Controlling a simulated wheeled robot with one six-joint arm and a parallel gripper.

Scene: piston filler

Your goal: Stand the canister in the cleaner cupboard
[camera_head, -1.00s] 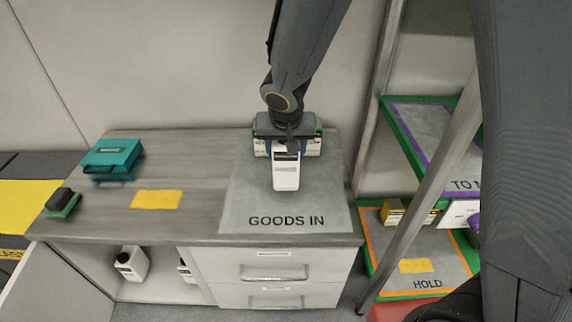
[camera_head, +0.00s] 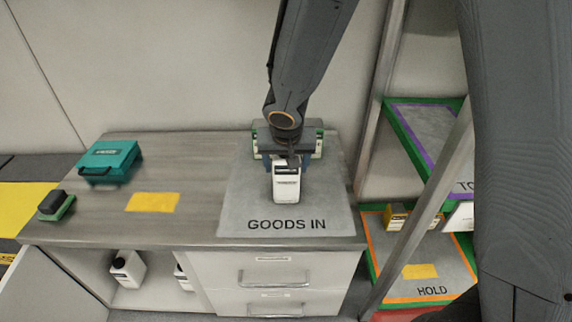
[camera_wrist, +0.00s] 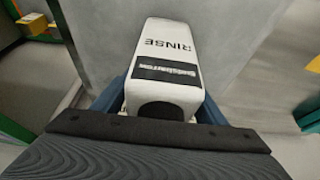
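The canister (camera_head: 287,185) is a white bottle with a dark label. It is upright over the grey GOODS IN area (camera_head: 240,205) of the counter; whether its base touches the surface cannot be told. My gripper (camera_head: 287,162) reaches down from above and behind it, with blue fingers on both sides. In the wrist view the canister (camera_wrist: 172,55) shows RINSE lettering and a black cap, and the fingers lie close against its sides. The cleaner cupboard (camera_head: 150,298) is the open space under the counter at left, with a white dark-capped bottle (camera_head: 127,268) inside and another partly hidden at its right.
A green-and-white item (camera_head: 317,145) stands close behind my gripper. A teal case (camera_head: 108,160), a green-and-black block (camera_head: 56,205) and a yellow patch (camera_head: 153,202) are on the left counter. Drawers (camera_head: 275,272) are below. A metal post (camera_head: 415,215) and shelves stand at right.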

